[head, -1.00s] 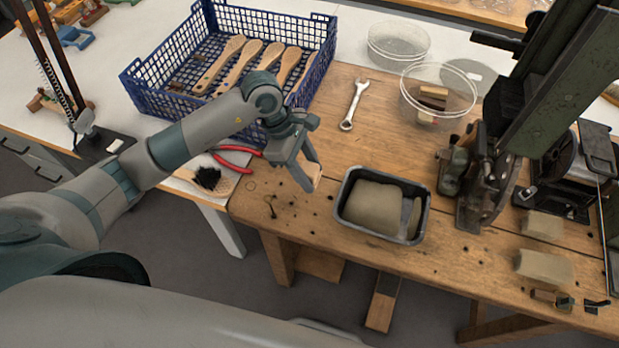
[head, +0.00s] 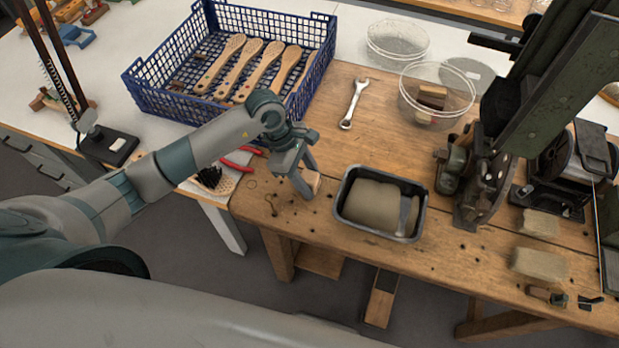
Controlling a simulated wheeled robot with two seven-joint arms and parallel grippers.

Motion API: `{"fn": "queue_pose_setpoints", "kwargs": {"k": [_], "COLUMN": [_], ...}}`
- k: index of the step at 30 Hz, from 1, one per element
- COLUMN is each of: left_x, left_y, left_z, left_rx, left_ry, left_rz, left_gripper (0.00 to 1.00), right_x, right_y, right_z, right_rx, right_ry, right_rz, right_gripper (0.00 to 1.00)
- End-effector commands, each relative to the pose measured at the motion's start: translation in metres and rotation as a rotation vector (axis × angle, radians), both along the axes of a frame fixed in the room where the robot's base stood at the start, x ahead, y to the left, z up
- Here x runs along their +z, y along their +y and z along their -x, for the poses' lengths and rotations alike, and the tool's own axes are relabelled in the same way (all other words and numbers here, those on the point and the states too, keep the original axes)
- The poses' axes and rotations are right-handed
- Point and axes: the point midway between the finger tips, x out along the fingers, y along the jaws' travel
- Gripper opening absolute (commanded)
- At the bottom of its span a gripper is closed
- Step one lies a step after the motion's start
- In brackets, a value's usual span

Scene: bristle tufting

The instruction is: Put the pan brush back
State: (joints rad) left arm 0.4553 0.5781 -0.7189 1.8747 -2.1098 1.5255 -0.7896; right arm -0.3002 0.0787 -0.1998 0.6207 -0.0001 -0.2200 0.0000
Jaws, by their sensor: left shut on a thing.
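My left gripper (head: 308,187) is over the near left part of the wooden bench, left of a dark tray. It is shut on a small tan wooden piece (head: 314,180), probably the pan brush; the fingers hide much of it, and I see no bristles on it. I cannot tell whether it touches the bench. The dark tray (head: 341,213) holds a grey-tan block (head: 372,204) and a narrow pale strip (head: 408,214) at its right. My right gripper is not in view.
A blue crate (head: 160,108) with several wooden brush handles stands behind my left arm. Red pliers (head: 240,165), black bristles (head: 209,179), a wrench (head: 353,103) and clear bowls (head: 437,92) lie around. A green machine (head: 545,85) stands at right.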

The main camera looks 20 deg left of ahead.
Motion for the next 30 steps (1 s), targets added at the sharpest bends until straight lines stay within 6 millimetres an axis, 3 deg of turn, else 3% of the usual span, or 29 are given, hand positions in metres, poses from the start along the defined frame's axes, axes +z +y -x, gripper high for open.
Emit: {"fn": "queue_pose_setpoints", "kwargs": {"k": [2,3,5,6,21,30], "left_x": [-0.003,-0.003,-0.002,-0.002,0.004,0.042], "left_y": [0.000,0.000,0.000,0.000,0.002,0.020], "left_z": [0.000,0.000,0.000,0.000,-0.001,-0.002], "left_rx": [0.000,0.000,0.000,0.000,0.001,0.000], "left_ry": [0.000,0.000,0.000,0.000,-0.002,-0.005], "left_rz": [0.000,0.000,0.000,0.000,0.000,-0.002], "left_gripper": [0.22,0.42,0.57,0.59,0.59,0.59], "right_x": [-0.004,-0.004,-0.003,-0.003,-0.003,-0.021], "right_y": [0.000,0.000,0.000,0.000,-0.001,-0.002], "right_z": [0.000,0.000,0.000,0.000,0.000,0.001], "right_rx": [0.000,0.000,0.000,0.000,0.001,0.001], "right_ry": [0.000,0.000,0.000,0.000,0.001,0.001], "right_rz": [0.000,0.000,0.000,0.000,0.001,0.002], "right_gripper": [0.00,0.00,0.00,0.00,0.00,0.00]}}
